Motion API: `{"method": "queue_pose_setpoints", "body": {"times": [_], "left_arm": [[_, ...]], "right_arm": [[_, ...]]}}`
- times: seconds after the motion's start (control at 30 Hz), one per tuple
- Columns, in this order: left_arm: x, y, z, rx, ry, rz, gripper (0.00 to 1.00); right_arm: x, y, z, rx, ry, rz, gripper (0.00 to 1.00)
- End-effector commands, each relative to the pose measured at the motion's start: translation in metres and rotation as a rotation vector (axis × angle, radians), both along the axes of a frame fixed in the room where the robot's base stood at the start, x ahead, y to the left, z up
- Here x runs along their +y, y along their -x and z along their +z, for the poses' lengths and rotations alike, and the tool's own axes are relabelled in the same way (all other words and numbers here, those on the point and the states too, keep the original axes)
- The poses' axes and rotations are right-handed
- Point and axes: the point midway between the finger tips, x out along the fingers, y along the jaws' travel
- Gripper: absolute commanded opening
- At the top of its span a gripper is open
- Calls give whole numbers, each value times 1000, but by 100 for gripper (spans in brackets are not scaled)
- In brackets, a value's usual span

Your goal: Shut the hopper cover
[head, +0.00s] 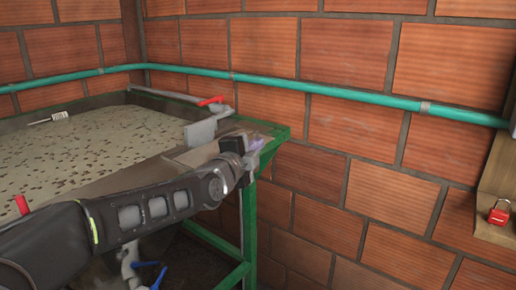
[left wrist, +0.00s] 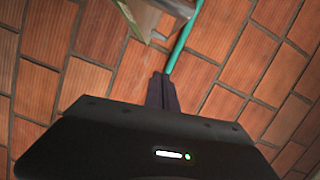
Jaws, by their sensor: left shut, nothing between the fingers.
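No part that is clearly the hopper cover shows in either view. My left gripper (head: 254,146) is at the end of the dark arm that crosses the head view from the left. It is just above or beside the right corner of a green-framed basin, and I cannot tell if it touches. In the left wrist view the fingers of my left gripper (left wrist: 161,92) are together with nothing between them, against the brick wall. My right gripper is not in view.
The green-framed basin (head: 284,134) holds a pale, speckled mass. A grey fitting with a red handle (head: 210,101) is on its far right edge. A teal pipe (head: 330,91) runs along the brick wall. A red padlock (head: 499,213) is at the right edge.

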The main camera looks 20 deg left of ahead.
Motion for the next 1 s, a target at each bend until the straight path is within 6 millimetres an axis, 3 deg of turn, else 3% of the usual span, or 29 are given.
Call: {"method": "queue_pose_setpoints", "body": {"times": [0.53,0.7,1.0], "left_arm": [[13,88,5,-3,0,1,0],[13,98,5,-2,-1,-1,0],[13,98,5,-1,-1,-1,0]], "right_arm": [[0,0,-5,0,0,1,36],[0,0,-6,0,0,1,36],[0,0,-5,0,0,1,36]]}}
